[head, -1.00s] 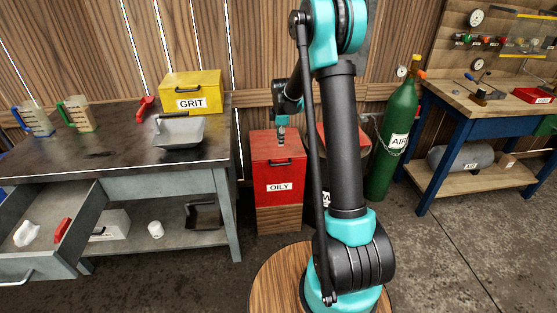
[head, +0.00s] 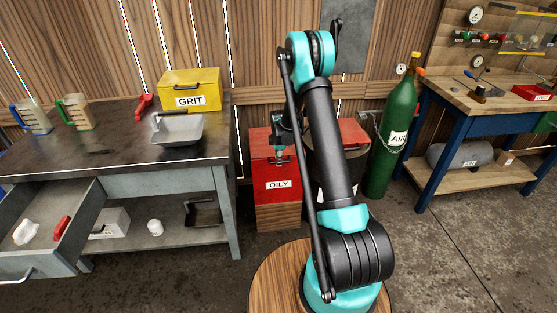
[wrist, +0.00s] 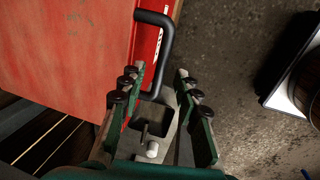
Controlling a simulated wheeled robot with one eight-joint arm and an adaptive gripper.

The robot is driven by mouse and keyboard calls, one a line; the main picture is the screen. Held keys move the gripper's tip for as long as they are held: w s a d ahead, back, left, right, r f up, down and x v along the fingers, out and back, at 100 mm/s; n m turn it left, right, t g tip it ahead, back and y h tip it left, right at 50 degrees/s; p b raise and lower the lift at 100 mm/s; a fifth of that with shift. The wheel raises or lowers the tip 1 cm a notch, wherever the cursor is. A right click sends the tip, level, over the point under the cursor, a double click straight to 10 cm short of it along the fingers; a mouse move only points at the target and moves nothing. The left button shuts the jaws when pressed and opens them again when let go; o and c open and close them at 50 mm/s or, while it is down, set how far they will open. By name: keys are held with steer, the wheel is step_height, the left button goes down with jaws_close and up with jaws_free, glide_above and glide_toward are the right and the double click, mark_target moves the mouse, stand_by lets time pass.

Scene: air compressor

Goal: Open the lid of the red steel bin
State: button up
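The red steel bin labelled OILY (head: 277,186) stands on a wooden base against the wall in the head view, partly behind my arm. Its lid looks closed. In the wrist view the red lid (wrist: 65,50) fills the upper left, with a black bar handle (wrist: 168,40) at its edge. My gripper (wrist: 158,78) is open at the handle. The handle's near end lies between the two fingers in the picture, and I cannot tell whether they touch it. In the head view my gripper (head: 280,153) is small at the bin's front.
A second red-topped container (head: 352,134) stands right of the bin, partly behind my arm. A green AIR cylinder (head: 393,140) is further right. A grey workbench (head: 80,145) with an open drawer is on the left. The floor at the right front is clear.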

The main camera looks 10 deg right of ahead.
steer(key=shift+f, duration=0.25)
jaws_close()
stand_by(0.3)
